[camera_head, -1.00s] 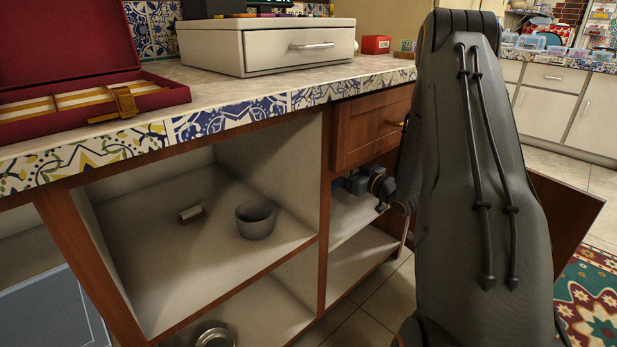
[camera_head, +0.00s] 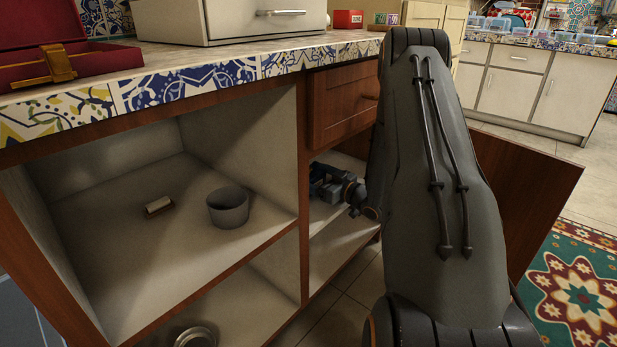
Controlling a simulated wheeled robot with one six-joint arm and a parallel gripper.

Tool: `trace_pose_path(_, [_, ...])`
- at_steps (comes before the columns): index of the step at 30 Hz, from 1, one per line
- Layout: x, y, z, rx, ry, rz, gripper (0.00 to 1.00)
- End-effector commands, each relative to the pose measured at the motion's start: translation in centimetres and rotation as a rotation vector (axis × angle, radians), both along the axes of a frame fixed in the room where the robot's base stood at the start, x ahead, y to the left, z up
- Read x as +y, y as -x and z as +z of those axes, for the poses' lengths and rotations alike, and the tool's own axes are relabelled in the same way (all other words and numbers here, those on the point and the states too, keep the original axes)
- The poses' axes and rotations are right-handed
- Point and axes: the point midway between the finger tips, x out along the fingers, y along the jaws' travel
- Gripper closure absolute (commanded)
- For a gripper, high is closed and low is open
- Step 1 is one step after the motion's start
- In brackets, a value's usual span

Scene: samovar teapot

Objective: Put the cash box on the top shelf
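My gripper (camera_head: 328,184) is small and dark at the end of my arm. It reaches in over the upper shelf (camera_head: 327,220) of the narrow right compartment, below the wooden drawer. Its fingers are too small and dark to read, and I cannot tell whether it holds anything. I cannot identify a cash box for certain in the head view. A small red box (camera_head: 348,19) stands on the counter at the back. My arm hides part of the right compartment.
The wide left shelf (camera_head: 100,235) holds a grey cup (camera_head: 228,208) and a small whitish cylinder (camera_head: 158,206). A metal bowl (camera_head: 195,337) sits below. A white drawer box (camera_head: 230,24) and an open red case (camera_head: 70,75) are on the counter. An open wooden door (camera_head: 525,190) stands right of my arm.

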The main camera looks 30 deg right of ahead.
Motion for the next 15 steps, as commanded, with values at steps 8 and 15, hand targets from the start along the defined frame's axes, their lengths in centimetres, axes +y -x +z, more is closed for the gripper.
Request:
trace_pose_path(8, [-0.02,-0.02,0.05,-0.002,0.0,0.0,0.47])
trace_pose_path(15, [-0.01,0.0,-0.07,-0.001,0.001,0.0,0.0])
